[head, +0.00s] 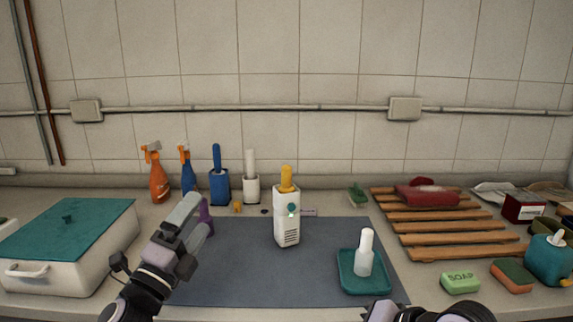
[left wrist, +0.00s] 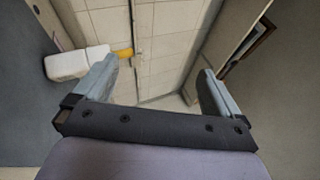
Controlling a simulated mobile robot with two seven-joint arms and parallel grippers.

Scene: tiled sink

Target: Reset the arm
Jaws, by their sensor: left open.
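My left gripper (head: 190,222) is open and empty. It is raised over the left part of the grey-blue mat (head: 240,275), with its fingers pointing up and away. In the left wrist view its two fingers (left wrist: 158,85) stand wide apart with nothing between them. My right arm shows only as a dark piece at the bottom edge of the head view; its fingers cannot be made out.
A teal tray (head: 365,285) holds a white bottle (head: 364,255). A lidded white box (head: 60,270) stands left. Spray bottles (head: 158,180) and brush holders (head: 219,186) line the wall. A slatted wooden rack (head: 460,240), green soap (head: 460,283) and sponge (head: 512,275) are right. The mat's middle front is clear.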

